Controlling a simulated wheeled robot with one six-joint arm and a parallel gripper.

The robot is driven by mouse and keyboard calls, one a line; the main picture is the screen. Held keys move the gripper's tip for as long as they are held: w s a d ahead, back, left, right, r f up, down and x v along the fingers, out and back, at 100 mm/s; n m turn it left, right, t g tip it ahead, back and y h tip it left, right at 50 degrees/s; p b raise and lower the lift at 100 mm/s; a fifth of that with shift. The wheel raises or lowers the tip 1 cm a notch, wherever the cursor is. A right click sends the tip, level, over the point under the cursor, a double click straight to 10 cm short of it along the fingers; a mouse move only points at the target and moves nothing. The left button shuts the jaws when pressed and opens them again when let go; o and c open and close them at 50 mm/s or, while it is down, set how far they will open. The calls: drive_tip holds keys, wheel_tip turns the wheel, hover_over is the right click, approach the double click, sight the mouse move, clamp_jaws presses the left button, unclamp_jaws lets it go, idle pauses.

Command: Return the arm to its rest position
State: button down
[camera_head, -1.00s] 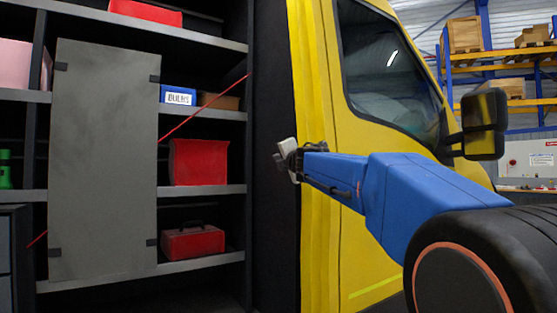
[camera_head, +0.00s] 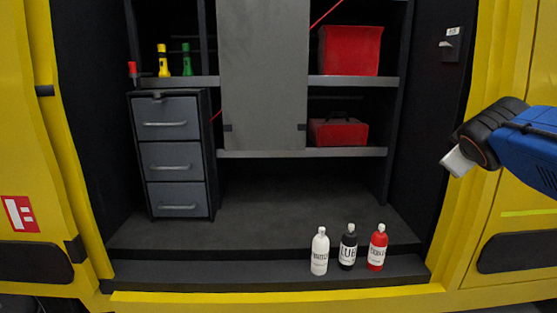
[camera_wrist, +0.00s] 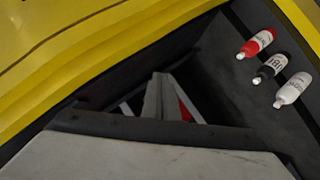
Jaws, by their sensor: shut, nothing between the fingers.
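My gripper (camera_head: 457,163) hangs at the right side of the head view, at the end of my blue arm, in front of the yellow vehicle's right door frame. Its pale tip points down and left. In the wrist view my gripper (camera_wrist: 163,97) is seen from behind, with its fingers together and nothing between them. It appears clear of the shelves and bottles. The rest of my arm is cut off by the right edge of the head view.
White (camera_head: 320,252), black (camera_head: 348,248) and red (camera_head: 377,248) bottles stand on the bay's front step, left of and below my gripper. Shelves hold red boxes (camera_head: 350,50). A grey drawer unit (camera_head: 172,155) stands left. The bay floor (camera_head: 270,205) is clear.

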drive_tip(key=s+a+f+m+g+y, duration=0.2)
drive_tip(key=s+a+f, duration=0.5)
drive_tip(key=s+f, duration=0.4)
drive_tip(key=s+a+f+m+g+y, duration=0.3)
drive_tip(key=s+a+f, duration=0.4)
drive_tip(key=s+f, duration=0.4)
wheel_tip(320, 180, down, 5)
drive_tip(key=shift+s+a+f+g+y, duration=0.15)
drive_tip(key=shift+s+g+y, duration=0.3)
drive_tip(key=shift+g, duration=0.55)
drive_tip(key=c, duration=2.4)
unclamp_jaws()
drive_tip(key=shift+w, duration=0.15)
drive_tip(key=shift+c, duration=0.2)
